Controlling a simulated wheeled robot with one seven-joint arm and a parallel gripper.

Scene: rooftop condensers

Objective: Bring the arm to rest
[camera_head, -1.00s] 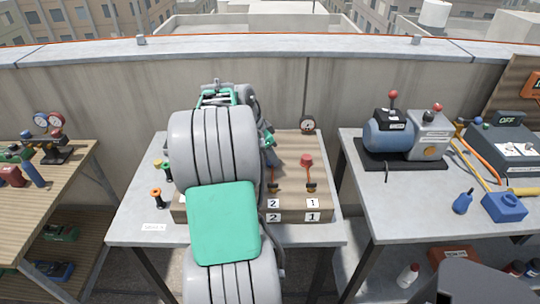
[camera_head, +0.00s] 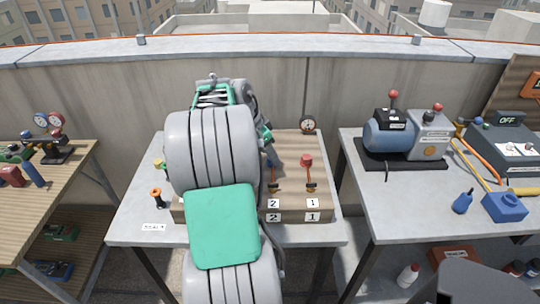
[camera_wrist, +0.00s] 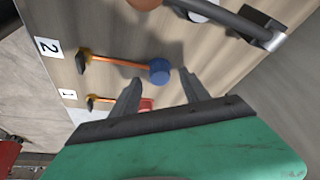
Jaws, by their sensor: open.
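My gripper (camera_wrist: 160,90) is open, its two dark fingers apart with nothing held between them. In the wrist view it hangs over a wooden board (camera_wrist: 215,60). A blue knob (camera_wrist: 159,71) on an orange stem lies just beyond the fingertips, labelled 2. A red knob (camera_wrist: 146,104) shows partly behind the left finger, on the stem labelled 1. In the head view my arm reaches forward over the middle table (camera_head: 130,215), and my fingers are hidden behind it. The board (camera_head: 295,205) and the red knob (camera_head: 306,160) show to the arm's right.
A round gauge (camera_head: 308,124) stands behind the board. Orange-topped pegs (camera_head: 156,193) stand left of my arm. A pump (camera_head: 388,135) and a blue box (camera_head: 505,207) are on the right table. The left bench (camera_head: 40,210) holds gauges and tools. A parapet wall closes the back.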

